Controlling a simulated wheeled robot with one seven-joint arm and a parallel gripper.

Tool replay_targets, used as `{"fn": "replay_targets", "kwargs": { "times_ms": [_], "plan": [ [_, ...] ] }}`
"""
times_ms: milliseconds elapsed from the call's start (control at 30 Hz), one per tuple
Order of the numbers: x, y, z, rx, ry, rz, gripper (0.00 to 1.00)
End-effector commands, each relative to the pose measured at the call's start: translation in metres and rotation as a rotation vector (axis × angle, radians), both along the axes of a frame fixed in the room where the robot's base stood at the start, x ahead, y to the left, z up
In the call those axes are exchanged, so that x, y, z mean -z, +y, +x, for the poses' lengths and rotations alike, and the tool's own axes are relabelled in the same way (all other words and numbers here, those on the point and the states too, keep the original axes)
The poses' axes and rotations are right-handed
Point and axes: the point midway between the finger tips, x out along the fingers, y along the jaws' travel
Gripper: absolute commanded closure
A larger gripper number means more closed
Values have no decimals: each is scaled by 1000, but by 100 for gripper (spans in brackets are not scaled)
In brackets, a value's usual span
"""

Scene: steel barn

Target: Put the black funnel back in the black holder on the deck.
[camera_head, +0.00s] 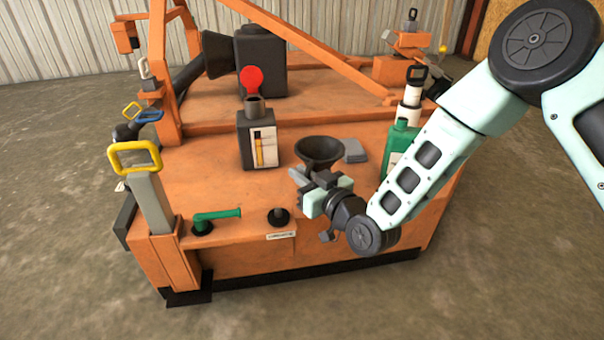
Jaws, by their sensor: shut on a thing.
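The black funnel (320,148) is upright, wide mouth up, above the right part of the orange deck (215,180). My gripper (312,177) is at its lower part and shut on it. The funnel's spout is mostly hidden by the jaws, and I cannot tell how high it is above the deck. A small round black piece (279,217) stands at the deck's front edge, left of and nearer than my gripper. It may be the black holder, but its top is too small to make out.
A green bottle (400,145) and grey pad (355,151) are to the right. A green handle (216,215) and yellow-handled post (148,190) are at front left.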

Motion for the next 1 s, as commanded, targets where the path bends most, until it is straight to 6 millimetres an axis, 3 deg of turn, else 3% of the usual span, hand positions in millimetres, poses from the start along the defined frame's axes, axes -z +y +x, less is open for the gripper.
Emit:
{"fn": "replay_targets", "kwargs": {
  "times_ms": [633,967,1000],
  "plan": [
    [19,0,0,-1,-1,1,100],
    [20,0,0,0,-1,1,100],
    [20,0,0,0,0,0,78]
  ]
}}
